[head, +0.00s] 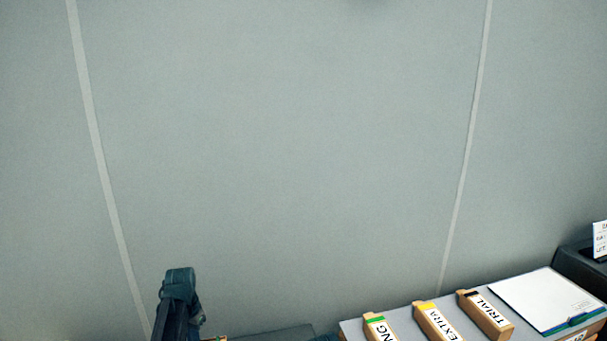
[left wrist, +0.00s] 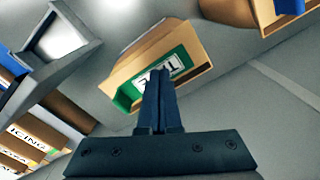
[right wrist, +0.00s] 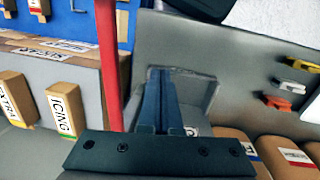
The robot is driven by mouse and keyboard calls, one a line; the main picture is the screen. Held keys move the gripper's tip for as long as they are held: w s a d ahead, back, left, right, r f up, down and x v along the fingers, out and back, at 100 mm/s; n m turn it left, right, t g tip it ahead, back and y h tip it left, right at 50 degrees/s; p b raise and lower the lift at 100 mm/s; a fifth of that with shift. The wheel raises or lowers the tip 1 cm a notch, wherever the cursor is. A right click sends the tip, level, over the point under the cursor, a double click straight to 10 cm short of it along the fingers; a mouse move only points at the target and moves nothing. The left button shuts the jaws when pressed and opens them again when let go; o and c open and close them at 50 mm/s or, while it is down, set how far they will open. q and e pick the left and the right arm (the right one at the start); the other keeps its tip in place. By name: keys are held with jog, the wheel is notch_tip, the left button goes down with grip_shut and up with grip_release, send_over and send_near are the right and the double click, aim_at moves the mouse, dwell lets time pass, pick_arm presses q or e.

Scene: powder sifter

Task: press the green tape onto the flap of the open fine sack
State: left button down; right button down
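In the left wrist view a tan sack or box (left wrist: 195,58) has a broad green band (left wrist: 125,98) and a white label that I cannot read clearly. I cannot tell if the green is loose tape or part of it, and no open flap is clear. My left gripper (left wrist: 158,72) is shut, its fingers together, with the tips overlapping the label and green band; contact cannot be told. My right gripper (right wrist: 160,72) is shut, with nothing seen between its fingers, before a grey panel. The head view shows no sack clearly.
A grey-topped bench (head: 355,326) at lower right of the head view holds tan blocks, one with a green stripe (head: 376,319), and a white clipboard (head: 540,295). The right wrist view shows a red post (right wrist: 108,60), coloured clips (right wrist: 290,85) and labelled tan packs (right wrist: 290,160).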

pick_arm(q)
notch_tip(320, 180, up, 8)
jog(key=p, duration=0.8)
dwell(0.5)
